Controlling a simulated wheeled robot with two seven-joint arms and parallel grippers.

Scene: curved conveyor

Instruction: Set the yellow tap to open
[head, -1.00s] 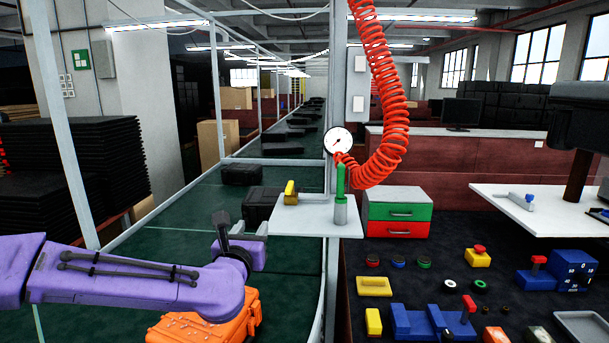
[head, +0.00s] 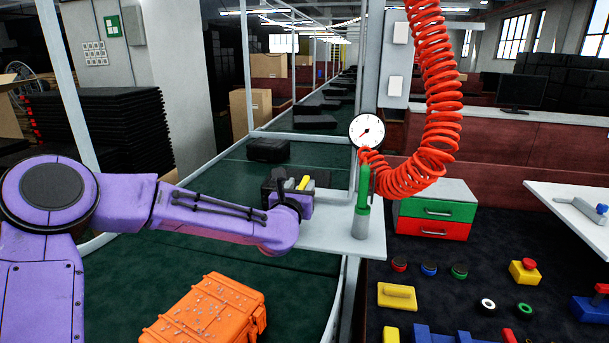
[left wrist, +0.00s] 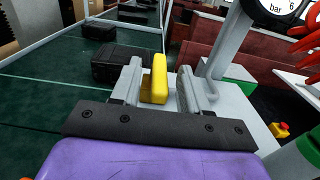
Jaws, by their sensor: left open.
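The yellow tap (head: 303,183) stands on the grey shelf (head: 325,240), partly hidden behind my left gripper (head: 293,181) in the head view. In the left wrist view, the yellow handle (left wrist: 159,80) is an upright block between the two fingers of my left gripper (left wrist: 160,70). The fingers are apart. The handle is nearer the left finger, and a gap shows between it and the right one. I cannot tell whether the left finger touches it. My right gripper is not in view.
A green handle on a grey cylinder (head: 361,222) stands close to the right of my left gripper. Above it are a round gauge (head: 367,131) and a coiled red hose (head: 425,165). An orange case (head: 205,310) lies on the conveyor (head: 290,290) below my arm.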

